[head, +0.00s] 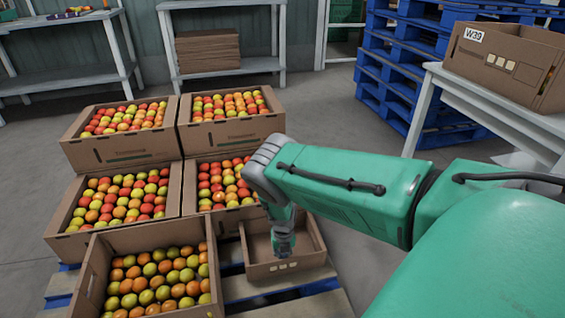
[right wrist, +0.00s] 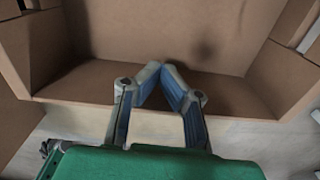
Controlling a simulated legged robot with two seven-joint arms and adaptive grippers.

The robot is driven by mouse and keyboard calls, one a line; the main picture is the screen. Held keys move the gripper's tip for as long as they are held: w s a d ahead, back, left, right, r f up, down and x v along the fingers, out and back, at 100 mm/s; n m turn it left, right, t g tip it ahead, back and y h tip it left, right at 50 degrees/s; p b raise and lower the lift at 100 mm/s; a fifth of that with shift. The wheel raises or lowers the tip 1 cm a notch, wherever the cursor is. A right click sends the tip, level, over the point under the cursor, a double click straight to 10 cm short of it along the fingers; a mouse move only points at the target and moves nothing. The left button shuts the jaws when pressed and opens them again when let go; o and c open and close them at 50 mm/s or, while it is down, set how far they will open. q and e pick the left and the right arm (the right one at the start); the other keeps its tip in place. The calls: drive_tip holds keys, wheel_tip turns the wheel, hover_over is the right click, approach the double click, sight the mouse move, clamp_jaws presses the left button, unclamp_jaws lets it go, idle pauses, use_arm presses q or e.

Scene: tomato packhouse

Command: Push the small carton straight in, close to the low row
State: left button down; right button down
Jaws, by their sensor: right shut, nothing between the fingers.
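The small carton (head: 285,268) is brown, open-topped and empty. It stands on the pallet at the front, right of a tomato carton (head: 90,285) and in front of another tomato carton (head: 232,217). Whether it touches that rear carton is hidden by my arm. My right gripper (head: 284,250) points down at the small carton, its fingers shut with nothing between them. In the right wrist view the fingertips (right wrist: 160,68) show against the small carton's inside (right wrist: 240,85); I cannot tell whether they touch it. My left gripper is out of view.
More tomato cartons stand behind, two of them higher (head: 125,155). Bare pallet slats (head: 300,302) show in front of the small carton. A table with a carton labelled W39 (head: 495,65) and blue pallets (head: 400,75) are at the right.

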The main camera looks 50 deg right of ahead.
drive_tip(key=shift+s+a, duration=0.25)
drive_tip(key=shift+d+f, duration=0.15)
drive_tip(key=shift+d, duration=0.1)
drive_tip(key=shift+s+a, duration=0.1)
drive_tip(key=shift+s, duration=0.05)
drive_tip(key=shift+s+a+r+p, duration=0.2)
drive_tip(key=shift+s+a+p, duration=0.4)
drive_tip(key=shift+p, duration=0.25)
drive_tip(key=shift+s+a, duration=0.15)
drive_tip(key=shift+f, duration=0.1)
